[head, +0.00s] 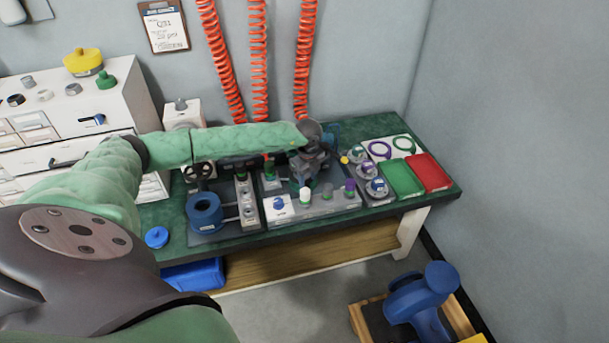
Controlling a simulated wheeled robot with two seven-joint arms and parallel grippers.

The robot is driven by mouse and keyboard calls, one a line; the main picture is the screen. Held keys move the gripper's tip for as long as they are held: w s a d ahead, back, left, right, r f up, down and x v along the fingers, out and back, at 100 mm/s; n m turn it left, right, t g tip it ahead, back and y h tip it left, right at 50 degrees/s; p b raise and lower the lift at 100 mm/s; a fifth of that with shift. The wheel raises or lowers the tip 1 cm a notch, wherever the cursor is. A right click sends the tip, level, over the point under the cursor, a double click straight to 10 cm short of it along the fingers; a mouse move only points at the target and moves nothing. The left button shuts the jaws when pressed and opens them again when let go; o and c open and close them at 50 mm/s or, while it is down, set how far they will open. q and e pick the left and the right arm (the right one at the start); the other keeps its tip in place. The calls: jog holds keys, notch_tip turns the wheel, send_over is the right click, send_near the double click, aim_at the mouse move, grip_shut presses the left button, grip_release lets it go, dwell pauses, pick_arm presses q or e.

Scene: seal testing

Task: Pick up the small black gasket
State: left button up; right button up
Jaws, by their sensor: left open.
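My left arm reaches in from the left across the bench, and its grey gripper (304,180) points down over the middle of the green bench top. The gripper is open, and I see nothing held in it. I cannot make out a black gasket for certain. A small dark ring-like piece (15,100) lies on the white drawer cabinet at the far left, too small to identify. The spot right under my gripper is partly hidden by it. My right gripper is not in view.
The green-topped bench (440,187) holds a blue round fixture (205,213), a grey block with coloured plugs, several gauge-like round pieces, a green tray (401,179) and a red tray (430,172). Red coiled hoses (259,60) hang behind.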

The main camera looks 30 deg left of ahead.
pick_arm(q)
jog(key=shift+f, duration=0.9)
grip_shut()
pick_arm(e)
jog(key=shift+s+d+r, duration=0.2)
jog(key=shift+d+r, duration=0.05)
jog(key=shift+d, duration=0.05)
